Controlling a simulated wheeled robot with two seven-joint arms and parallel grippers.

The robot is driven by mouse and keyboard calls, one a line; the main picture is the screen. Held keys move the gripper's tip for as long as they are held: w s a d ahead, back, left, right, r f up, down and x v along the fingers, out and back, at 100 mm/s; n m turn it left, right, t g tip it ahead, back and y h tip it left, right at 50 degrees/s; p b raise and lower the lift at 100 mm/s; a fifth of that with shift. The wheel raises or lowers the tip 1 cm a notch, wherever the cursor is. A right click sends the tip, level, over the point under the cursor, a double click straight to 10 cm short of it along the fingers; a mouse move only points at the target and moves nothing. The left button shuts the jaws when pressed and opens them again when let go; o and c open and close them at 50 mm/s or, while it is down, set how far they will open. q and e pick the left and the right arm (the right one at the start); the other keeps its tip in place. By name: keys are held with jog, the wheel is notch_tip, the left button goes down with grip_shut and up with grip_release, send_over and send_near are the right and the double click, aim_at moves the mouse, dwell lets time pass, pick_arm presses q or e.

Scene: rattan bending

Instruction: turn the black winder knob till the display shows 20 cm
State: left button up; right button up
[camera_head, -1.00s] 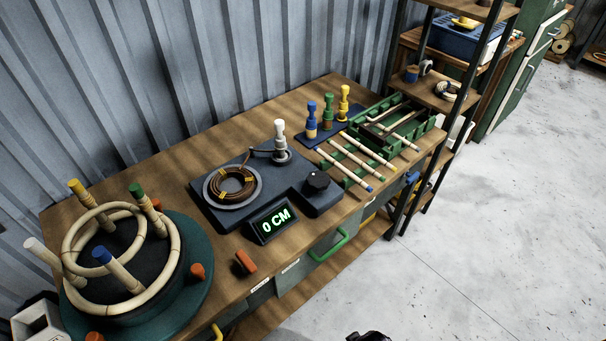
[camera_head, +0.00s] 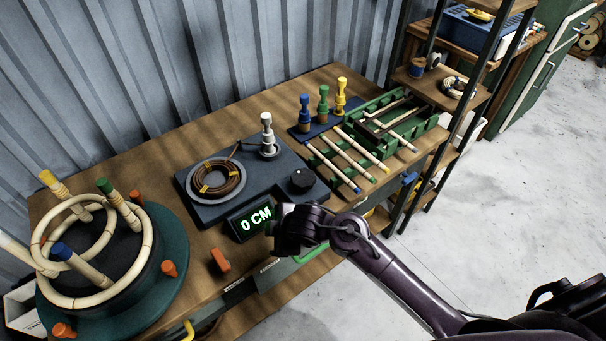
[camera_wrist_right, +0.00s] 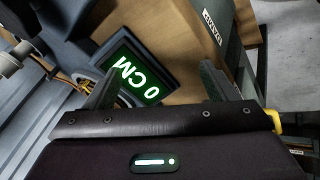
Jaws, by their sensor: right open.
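The black winder knob (camera_head: 302,181) stands on the right part of the dark winder base (camera_head: 208,212). The display (camera_head: 256,219) in front reads 0 CM; it also shows in the wrist view (camera_wrist_right: 137,82), tilted. My right gripper (camera_head: 282,218) hangs at the bench's front edge, just right of the display and in front of the knob, apart from the knob. In the wrist view my right gripper (camera_wrist_right: 158,82) has its fingers spread, with nothing held between them. I cannot make out the knob in that view. My left gripper is not in view.
A coil of brown cord (camera_head: 222,179) lies on the winder beside a white-topped peg (camera_head: 267,134). A round bending form (camera_head: 165,270) with rattan rings is at left. Rattan sticks (camera_head: 362,150) and a green tray (camera_head: 436,134) are at right. An orange block (camera_head: 220,260) sits near the front edge.

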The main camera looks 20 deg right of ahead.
jog(key=w+r+n, duration=0.1)
jog(key=w+a+n, duration=0.1)
jog(key=n, duration=0.1)
jog(key=w+r+n, duration=0.1)
jog(key=n, duration=0.1)
jog(key=shift+a+r, duration=0.35)
jog(key=shift+a, duration=0.05)
jog(key=w+n, duration=0.1)
jog(key=n, duration=0.1)
jog(key=r+n, duration=0.1)
jog(key=n, duration=0.1)
jog(key=w+d+r+n, duration=0.1)
jog(key=n, duration=0.1)
jog(key=shift+w+r, duration=0.2)
jog(key=shift+w, duration=0.1)
jog(key=w+d+r+n+h, duration=0.1)
jog(key=w+d+r+n, duration=0.1)
jog(key=d+n, duration=0.3)
jog(key=n+g+h, duration=0.1)
jog(key=n+h, duration=0.1)
jog(key=n, duration=0.2)
send_near(303, 178)
jog(key=x, duration=0.8)
jog(key=shift+w+f, duration=0.1)
jog(key=shift+f, duration=0.05)
jog(key=shift+c, duration=0.5)
jog(key=shift+d, duration=0.1)
jog(key=c, duration=0.9)
